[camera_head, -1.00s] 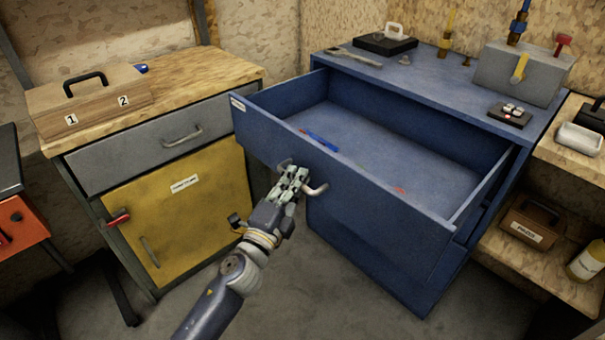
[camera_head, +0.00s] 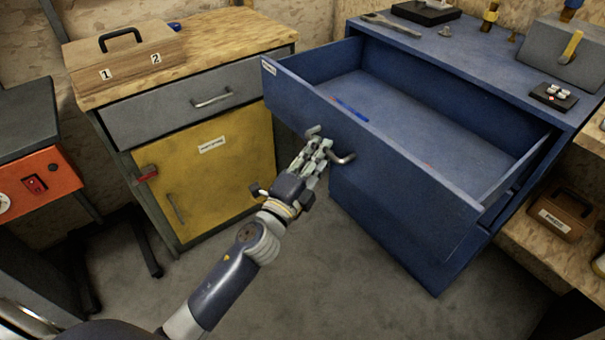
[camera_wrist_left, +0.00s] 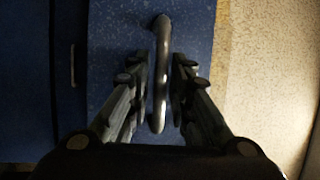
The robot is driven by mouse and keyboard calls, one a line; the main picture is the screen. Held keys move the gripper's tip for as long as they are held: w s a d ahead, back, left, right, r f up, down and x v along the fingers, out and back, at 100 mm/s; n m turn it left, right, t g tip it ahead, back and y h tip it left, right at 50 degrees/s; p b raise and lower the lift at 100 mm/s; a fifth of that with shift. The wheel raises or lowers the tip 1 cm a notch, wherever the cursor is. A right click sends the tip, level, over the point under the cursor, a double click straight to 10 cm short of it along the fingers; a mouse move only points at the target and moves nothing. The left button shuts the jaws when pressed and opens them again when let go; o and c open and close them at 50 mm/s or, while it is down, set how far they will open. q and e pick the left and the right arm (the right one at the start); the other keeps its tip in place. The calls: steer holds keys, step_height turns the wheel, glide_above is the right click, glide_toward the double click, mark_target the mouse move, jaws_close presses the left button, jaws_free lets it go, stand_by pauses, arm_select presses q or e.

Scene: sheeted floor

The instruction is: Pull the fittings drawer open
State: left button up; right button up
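The fittings drawer (camera_head: 395,170) is the top drawer of the blue cabinet and stands far out. Its front carries a small white label, too small to read. Its metal bar handle (camera_head: 343,158) also shows in the left wrist view (camera_wrist_left: 162,60). My left gripper (camera_head: 318,150) is at the handle, in front of the drawer. In the left wrist view its two fingers (camera_wrist_left: 160,85) stand on either side of the bar, with narrow gaps visible, so it looks open around the handle. The fingertips are partly hidden in the head view. My right gripper is not in view.
A grey-and-yellow cabinet (camera_head: 215,150) with a wooden box (camera_head: 125,62) on top stands left of the blue cabinet. A blue pen-like item (camera_head: 350,108) lies in the drawer. An orange-fronted unit (camera_head: 40,182) is at far left. Bare floor (camera_head: 320,270) lies before the drawer.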

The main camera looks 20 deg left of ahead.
arm_select(q)
steer(key=v, duration=1)
steer(key=shift+s, duration=0.2)
steer(key=shift+a+f, duration=0.1)
steer(key=shift+f, duration=0.1)
steer(key=s+a+f+n+g+y, duration=0.2)
steer(key=s+f+n+g, duration=0.15)
steer(key=f, duration=0.65)
steer(key=s+a+f+n+g+y, duration=0.25)
steer(key=f+n, duration=0.25)
steer(key=f, duration=0.6)
steer(key=s+a+f+n+g+y, duration=0.15)
steer(key=f+n+g, duration=0.3)
steer(key=f, duration=0.55)
steer(key=s+d+f+n+g+h, duration=0.15)
steer(key=s+f+n+g, duration=0.45)
steer(key=s+f, duration=0.85)
steer(key=s+a+r+m+g+p, duration=0.1)
steer(key=s+a+g+p, duration=0.1)
steer(key=s+p, duration=1.4)
steer(key=s+a, duration=0.1)
steer(key=s, duration=0.1)
steer(key=shift+s+r+m, duration=0.15)
steer(key=shift+s+m, duration=0.15)
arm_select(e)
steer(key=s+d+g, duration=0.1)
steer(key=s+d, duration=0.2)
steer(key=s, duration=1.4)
